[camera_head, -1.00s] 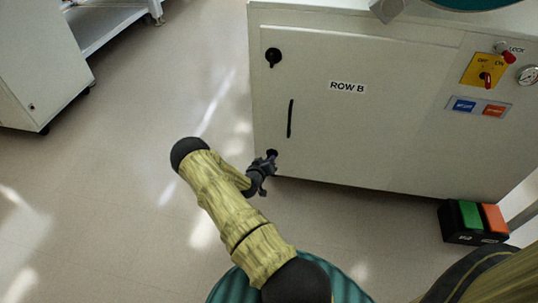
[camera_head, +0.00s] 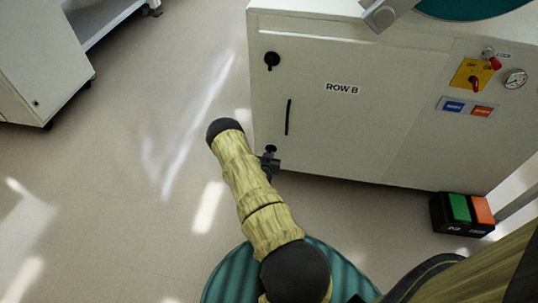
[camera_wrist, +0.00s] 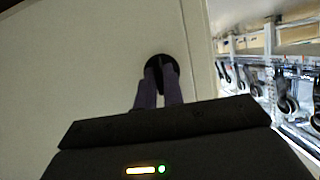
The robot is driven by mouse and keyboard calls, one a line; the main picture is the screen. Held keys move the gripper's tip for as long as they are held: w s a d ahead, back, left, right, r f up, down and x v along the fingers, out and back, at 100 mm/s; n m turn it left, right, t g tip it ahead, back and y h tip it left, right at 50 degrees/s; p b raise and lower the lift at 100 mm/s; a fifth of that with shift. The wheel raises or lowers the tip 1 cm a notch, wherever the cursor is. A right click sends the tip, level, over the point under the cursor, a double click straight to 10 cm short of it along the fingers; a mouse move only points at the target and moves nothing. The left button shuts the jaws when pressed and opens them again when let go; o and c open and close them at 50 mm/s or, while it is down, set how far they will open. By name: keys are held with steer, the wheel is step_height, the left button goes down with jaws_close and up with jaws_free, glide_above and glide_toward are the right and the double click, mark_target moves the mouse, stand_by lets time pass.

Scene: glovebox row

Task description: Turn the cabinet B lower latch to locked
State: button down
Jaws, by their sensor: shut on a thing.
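The lower latch (camera_wrist: 157,61), a round black knob, is near the lower left corner of the white cabinet door (camera_head: 345,125) marked ROW B. My gripper (camera_wrist: 160,72) is at it, with both fingers closed on the latch in the wrist view. In the head view my gripper (camera_head: 270,158) reaches the door's lower left corner, and my arm hides part of it. The fingers cover much of the latch, so its exact angle is hard to tell.
An upper black latch (camera_head: 272,60) and a dark vertical handle (camera_head: 289,117) are on the same door. A yellow switch plate (camera_head: 473,75) is at the right. A pedal box with green and orange pads (camera_head: 462,212) stands on the floor. Open floor lies left of the cabinet.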

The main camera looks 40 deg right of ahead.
steer(key=c, duration=1.5)
jaws_free()
steer(key=p+v, duration=0.6)
steer(key=v, duration=1.1)
steer(key=shift+a+r, duration=0.1)
steer(key=shift+a, duration=0.1)
